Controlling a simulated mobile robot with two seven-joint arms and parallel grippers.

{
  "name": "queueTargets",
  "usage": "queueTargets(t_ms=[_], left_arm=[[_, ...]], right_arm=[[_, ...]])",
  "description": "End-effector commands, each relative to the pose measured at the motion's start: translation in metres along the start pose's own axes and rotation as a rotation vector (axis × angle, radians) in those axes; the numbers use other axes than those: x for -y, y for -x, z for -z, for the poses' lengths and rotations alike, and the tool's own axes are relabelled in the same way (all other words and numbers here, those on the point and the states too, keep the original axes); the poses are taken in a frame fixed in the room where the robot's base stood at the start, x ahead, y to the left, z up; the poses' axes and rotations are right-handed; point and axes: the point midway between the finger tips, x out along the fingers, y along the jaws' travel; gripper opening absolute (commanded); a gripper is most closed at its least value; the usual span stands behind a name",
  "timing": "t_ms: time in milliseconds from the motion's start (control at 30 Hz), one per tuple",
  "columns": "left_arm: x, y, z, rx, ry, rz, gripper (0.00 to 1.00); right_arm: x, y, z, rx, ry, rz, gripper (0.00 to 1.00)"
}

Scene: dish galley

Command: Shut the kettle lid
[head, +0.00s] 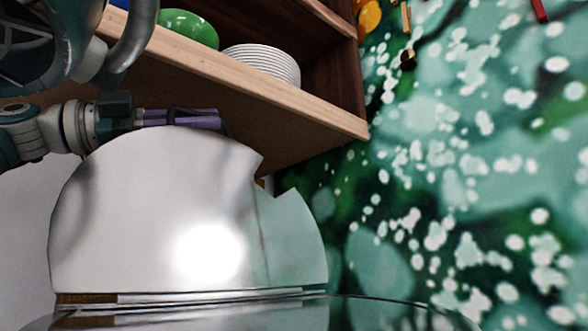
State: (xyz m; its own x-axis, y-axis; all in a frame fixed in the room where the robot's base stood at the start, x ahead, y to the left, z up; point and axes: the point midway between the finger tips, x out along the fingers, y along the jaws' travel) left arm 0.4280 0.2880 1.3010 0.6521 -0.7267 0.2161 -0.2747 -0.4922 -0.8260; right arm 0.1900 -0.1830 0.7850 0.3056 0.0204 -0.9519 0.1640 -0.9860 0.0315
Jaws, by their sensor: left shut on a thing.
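The kettle lid (150,220) is a large, shiny silver disc with a notch at its upper right. It stands raised, nearly upright, close in front of me. The kettle's rim (400,310) shows as a shiny curved edge along the bottom. The inside of the kettle is out of sight. My left gripper (200,119) comes in from the left at the lid's top edge, with its purple fingers shut on the lid. The exact grip point is hidden behind the lid. My right gripper is not in view.
A wooden shelf (300,113) hangs just above and behind the lid and my left gripper. It holds a green bowl (188,27) and a stack of white plates (262,64). A green, white-spotted wall (470,150) fills the right side, with open space before it.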

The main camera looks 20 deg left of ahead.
Motion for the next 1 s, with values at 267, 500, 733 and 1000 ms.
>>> queueTargets(t_ms=[267,500,733,1000], left_arm=[[0.000,0.000,0.000,0.001,0.000,0.000,0.00],[0.000,0.000,0.000,0.001,0.000,0.000,0.00],[-0.004,-0.006,0.013,-0.003,-0.056,-0.025,0.00],[-0.007,-0.012,0.026,0.003,-0.115,-0.051,0.00]], right_arm=[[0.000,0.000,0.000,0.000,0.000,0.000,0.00],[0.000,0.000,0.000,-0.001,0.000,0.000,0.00],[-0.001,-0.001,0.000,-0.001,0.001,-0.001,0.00],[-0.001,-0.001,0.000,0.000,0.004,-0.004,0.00]])
